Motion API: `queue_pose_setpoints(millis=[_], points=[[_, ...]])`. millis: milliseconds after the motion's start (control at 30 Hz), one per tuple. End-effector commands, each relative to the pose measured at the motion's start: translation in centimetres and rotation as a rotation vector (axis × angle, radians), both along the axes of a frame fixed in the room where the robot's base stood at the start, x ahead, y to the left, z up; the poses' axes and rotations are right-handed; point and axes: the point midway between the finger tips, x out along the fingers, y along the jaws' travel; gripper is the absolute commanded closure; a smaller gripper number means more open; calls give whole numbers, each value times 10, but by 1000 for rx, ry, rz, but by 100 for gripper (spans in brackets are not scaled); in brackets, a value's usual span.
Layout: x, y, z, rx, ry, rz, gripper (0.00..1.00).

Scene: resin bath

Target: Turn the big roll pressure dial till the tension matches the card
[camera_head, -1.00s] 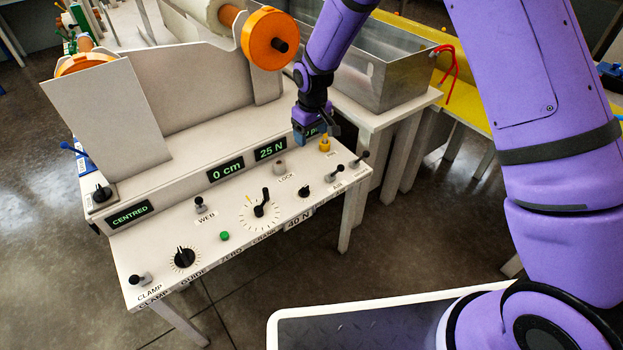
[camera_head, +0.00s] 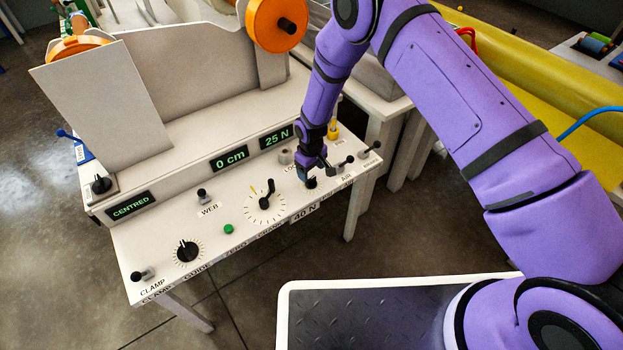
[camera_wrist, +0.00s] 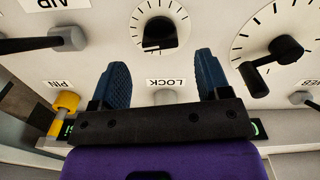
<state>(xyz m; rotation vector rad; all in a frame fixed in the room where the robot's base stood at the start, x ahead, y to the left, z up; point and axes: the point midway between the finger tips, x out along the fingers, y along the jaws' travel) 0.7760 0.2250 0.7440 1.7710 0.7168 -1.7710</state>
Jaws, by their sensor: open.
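The white control panel carries a black knob (camera_wrist: 160,34) on a small tick-marked dial, right of a large dial with a black crank (camera_head: 266,196). In the wrist view the large dial's crank (camera_wrist: 268,66) is at the right. No label reading "pressure" is legible. A green display (camera_head: 276,137) reads 25 N. A card (camera_head: 305,212) on the panel's front edge reads 40 N. My gripper (camera_head: 316,176) is over the small dial, hiding part of it in the head view. Its blue fingers (camera_wrist: 162,66) are open and empty, apart, pointing toward the small knob.
Levers (camera_head: 344,163) and a yellow pin (camera_head: 333,131) stand close right of my gripper. A grey LOCK post (camera_head: 285,156) is behind it. The guide knob (camera_head: 187,251), green button (camera_head: 228,229) and clamp lever (camera_head: 141,274) lie left. A second display (camera_head: 230,158) reads 0 cm.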

Motion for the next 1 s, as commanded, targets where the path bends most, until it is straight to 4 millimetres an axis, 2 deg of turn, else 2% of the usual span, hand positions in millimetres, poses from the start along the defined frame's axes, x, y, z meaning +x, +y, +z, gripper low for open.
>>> queue_pose_setpoints(millis=[100, 300, 467, 733, 767, 933, 967, 1000], points=[[-1, 0, -22, -1, 3, 0, 30], [0, 0, -45, 0, 0, 0, 30], [0, 0, -52, -1, -1, 0, 30], [1, 0, -53, 0, -1, 0, 30], [0, 0, -53, 0, -1, 0, 34], [0, 0, -53, -1, -1, 0, 73], [0, 0, -53, -1, -1, 0, 79], [0, 0, -53, -1, -1, 0, 79]])
